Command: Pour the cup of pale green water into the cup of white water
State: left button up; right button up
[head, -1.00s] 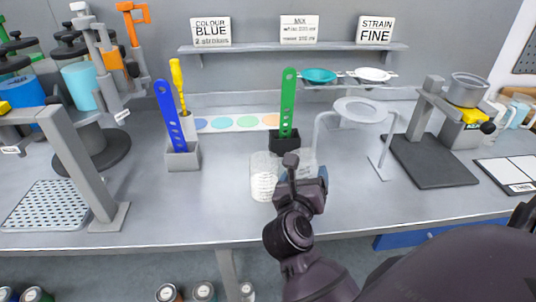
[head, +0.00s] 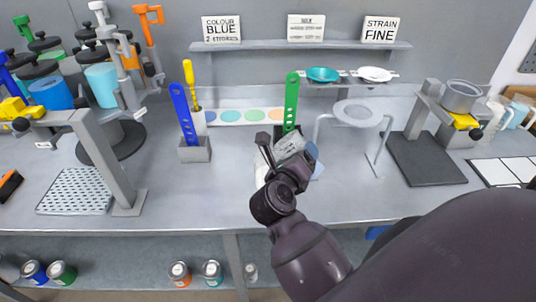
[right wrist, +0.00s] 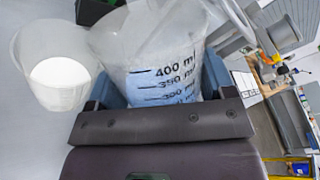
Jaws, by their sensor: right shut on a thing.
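My right gripper (right wrist: 160,95) is shut on a clear measuring cup (right wrist: 158,45) with black ml marks. The liquid in it looks pale blue in the right wrist view. In the head view the held cup (head: 290,146) is tilted above the bench, and my right gripper (head: 287,162) is partly hidden by the wrist. In the head view the white cup (head: 261,172) is mostly hidden behind my gripper. My left gripper is not in view.
A green spatula (head: 291,100) stands in a dark holder behind the cups. A blue spatula (head: 183,113) stands in a grey holder to the left. The bench between the blue spatula's holder and the cups is clear.

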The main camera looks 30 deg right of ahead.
aim_at(285, 150)
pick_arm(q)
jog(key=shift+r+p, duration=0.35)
pick_arm(e)
jog(key=shift+r, duration=0.2)
pick_arm(q)
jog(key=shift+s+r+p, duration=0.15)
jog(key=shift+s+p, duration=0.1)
jog(key=shift+p, duration=0.05)
pick_arm(e)
jog(key=shift+r+n, duration=0.15)
jog(key=shift+n, duration=0.25)
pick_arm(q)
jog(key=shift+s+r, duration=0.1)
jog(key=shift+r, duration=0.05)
pick_arm(e)
jog(key=shift+r, duration=0.1)
pick_arm(q)
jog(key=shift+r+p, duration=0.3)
jog(key=shift+p, duration=0.4)
pick_arm(e)
jog(key=shift+f+n+g, duration=0.3)
jog(key=shift+n+g, duration=0.1)
jog(key=shift+n, duration=0.5)
pick_arm(q)
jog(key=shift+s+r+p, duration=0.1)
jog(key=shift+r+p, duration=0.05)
jog(key=shift+p, duration=0.2)
pick_arm(e)
jog(key=shift+w+r, duration=0.1)
jog(key=shift+r, duration=0.05)
